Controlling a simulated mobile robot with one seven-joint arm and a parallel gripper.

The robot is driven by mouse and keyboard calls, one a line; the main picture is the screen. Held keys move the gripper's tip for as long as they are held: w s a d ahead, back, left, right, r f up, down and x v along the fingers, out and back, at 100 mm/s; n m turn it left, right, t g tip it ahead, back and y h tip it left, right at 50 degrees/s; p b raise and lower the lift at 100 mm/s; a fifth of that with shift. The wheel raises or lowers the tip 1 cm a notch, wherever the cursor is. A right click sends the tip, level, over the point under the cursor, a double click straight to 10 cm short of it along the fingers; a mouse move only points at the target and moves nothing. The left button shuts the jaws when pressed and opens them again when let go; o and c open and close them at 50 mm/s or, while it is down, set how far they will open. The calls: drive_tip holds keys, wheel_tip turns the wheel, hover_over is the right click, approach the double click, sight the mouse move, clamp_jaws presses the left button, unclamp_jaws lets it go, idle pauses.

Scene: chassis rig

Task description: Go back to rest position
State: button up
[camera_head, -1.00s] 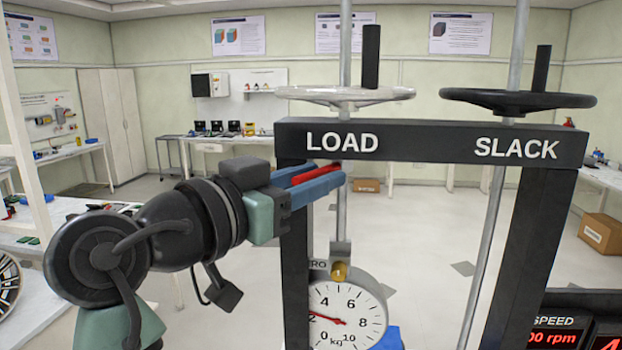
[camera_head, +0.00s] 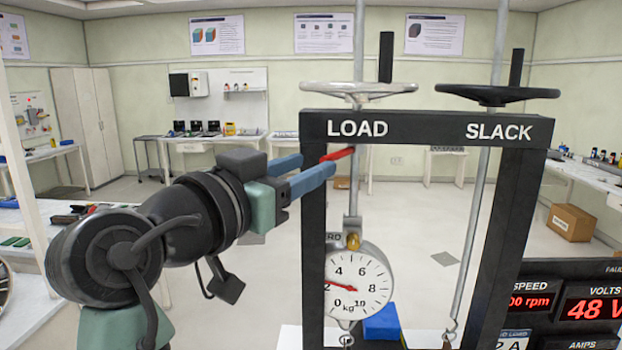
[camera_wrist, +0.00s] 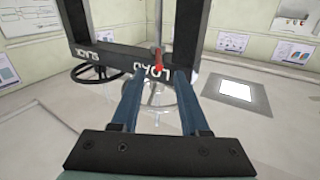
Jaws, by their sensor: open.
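My gripper (camera_head: 316,164) is open and empty, with two blue fingers spread apart at the left post of the dark test frame (camera_head: 312,230). A small red lever (camera_head: 338,154) sticks out at the frame's top beam, just beyond the fingertips. In the wrist view, the red piece (camera_wrist: 159,68) shows between and beyond the fingertips (camera_wrist: 158,78); whether a finger touches the frame is unclear. The LOAD handwheel (camera_head: 358,88) and the SLACK handwheel (camera_head: 497,94) sit above the beam. A round dial scale (camera_head: 358,280) hangs inside the frame, its red needle near 2.
A red-digit display panel (camera_head: 575,305) stands at the lower right. A blue block (camera_head: 382,322) is under the dial. A white bench (camera_head: 40,285) is at the left beside my arm. Open floor lies behind the frame, with a cardboard box (camera_head: 570,222) at the right.

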drive_tip(key=shift+s+d+n+t+y+b, duration=0.2)
drive_tip(key=shift+d+n+t+y+b, duration=0.1)
drive_tip(key=shift+n+t+y, duration=0.3)
drive_tip(key=s+d+r+n+t+y+b, duration=0.1)
drive_tip(key=s+r+n+t+y, duration=0.1)
drive_tip(key=s, duration=0.6)
drive_tip(key=s+d+r+n+t+y+b, duration=0.1)
drive_tip(key=s+d+r+n+t+y, duration=0.1)
drive_tip(key=s+r+t+y, duration=0.3)
drive_tip(key=s+r+n+t, duration=0.1)
drive_tip(key=s+t, duration=0.2)
drive_tip(key=shift+s+d+r+y+b, duration=0.2)
drive_tip(key=shift+s+r+y+b, duration=0.1)
drive_tip(key=shift+s+r+b, duration=0.05)
drive_tip(key=shift+c, duration=0.3)
